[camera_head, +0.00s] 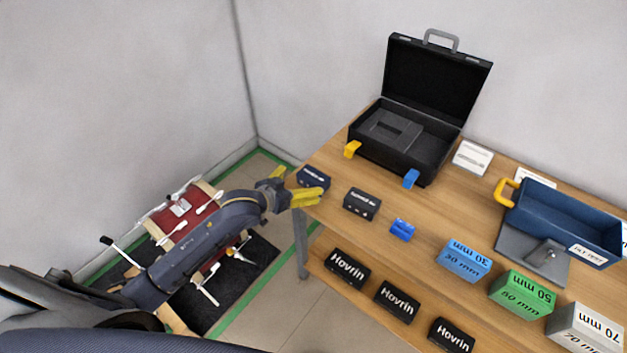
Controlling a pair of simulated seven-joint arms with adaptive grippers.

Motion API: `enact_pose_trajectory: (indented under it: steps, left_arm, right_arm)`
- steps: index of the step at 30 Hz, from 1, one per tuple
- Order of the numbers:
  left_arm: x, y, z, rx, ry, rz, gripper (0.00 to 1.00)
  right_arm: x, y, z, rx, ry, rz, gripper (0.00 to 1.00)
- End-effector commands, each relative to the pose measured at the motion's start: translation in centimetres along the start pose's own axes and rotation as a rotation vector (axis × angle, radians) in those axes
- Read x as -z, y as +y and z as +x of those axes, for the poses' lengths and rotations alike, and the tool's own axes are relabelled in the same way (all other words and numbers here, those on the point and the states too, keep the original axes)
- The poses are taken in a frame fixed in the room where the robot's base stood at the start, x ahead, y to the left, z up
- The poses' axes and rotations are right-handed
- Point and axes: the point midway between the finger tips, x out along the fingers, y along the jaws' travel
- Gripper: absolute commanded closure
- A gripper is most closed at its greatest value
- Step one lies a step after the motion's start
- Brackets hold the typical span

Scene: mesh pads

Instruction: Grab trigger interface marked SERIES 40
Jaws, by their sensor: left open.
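Two small dark boxes with pale lettering lie on the wooden table: one near its left edge (312,173), another further right (362,205). The lettering is upside down and too small to read surely, so I cannot tell which box says SERIES 40. My left gripper (322,189) has yellow fingers and is open. Its fingers are at the table's left edge, just in front of the first dark box and partly covering it. I cannot tell whether they touch it. My right gripper is not in view.
An open black case (447,160) stands at the back. A small blue part (402,230), a blue 30 mm block (464,260), a green 50 mm block (521,294) and a blue bin (560,220) lie rightward. Black Hovrin boxes (397,300) sit on the lower shelf.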

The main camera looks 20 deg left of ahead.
Motion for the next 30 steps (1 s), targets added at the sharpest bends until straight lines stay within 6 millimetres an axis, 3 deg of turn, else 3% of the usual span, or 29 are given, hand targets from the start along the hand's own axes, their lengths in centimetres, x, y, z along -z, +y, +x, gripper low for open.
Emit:
enact_pose_trajectory:
  steps: [11,21,30]
  left_arm:
    - [0.0,0.0,2.2,0.000,0.000,-0.001,0.00]
    - [-0.3,0.0,6.1,0.000,0.000,-0.001,0.00]
    - [-0.3,0.0,6.8,0.000,0.000,0.000,0.00]
  right_arm:
    - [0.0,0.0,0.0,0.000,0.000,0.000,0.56]
    - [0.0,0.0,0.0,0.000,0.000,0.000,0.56]
    - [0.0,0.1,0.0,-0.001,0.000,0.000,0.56]
